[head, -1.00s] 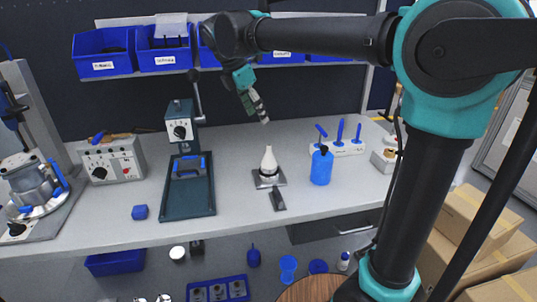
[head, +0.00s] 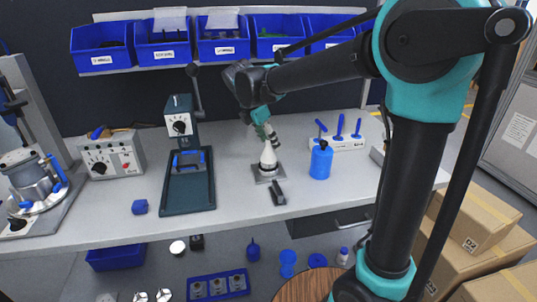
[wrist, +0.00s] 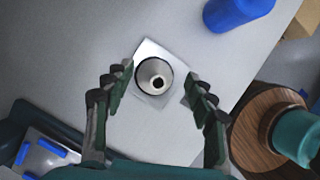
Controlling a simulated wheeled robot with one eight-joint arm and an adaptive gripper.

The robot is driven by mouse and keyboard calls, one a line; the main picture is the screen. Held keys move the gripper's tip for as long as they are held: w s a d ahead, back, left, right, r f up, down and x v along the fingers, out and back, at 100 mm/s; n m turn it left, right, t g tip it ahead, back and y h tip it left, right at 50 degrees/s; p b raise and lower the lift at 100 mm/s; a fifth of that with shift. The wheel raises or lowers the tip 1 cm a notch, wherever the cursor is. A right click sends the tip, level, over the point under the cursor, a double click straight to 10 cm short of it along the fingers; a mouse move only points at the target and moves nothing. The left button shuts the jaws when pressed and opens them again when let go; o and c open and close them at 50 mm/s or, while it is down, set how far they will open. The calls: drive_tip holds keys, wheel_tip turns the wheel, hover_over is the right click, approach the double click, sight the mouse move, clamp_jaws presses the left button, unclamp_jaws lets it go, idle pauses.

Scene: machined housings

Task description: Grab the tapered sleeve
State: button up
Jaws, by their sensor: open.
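The tapered sleeve (head: 268,157) is a pale cone standing upright on a square metal plate (head: 262,180) on the bench. In the wrist view the sleeve (wrist: 154,76) is seen from above, with a dark hole at its tip and a dark ring around its base. My gripper (head: 270,140) is at the sleeve's top in the head view, partly overlapping it. In the wrist view my gripper (wrist: 157,90) is open, its fingers spread to the left and right of the sleeve with clear gaps on both sides.
A blue bottle (head: 321,160) stands right of the sleeve. A dark block (head: 278,193) lies in front of the plate. A dark green press (head: 188,190) stands to the left. Blue bins (head: 222,40) hang above the bench.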

drive_tip(key=x, duration=0.5)
drive_tip(key=shift+a, duration=0.15)
drive_tip(key=shift+c, duration=0.5)
clamp_jaws()
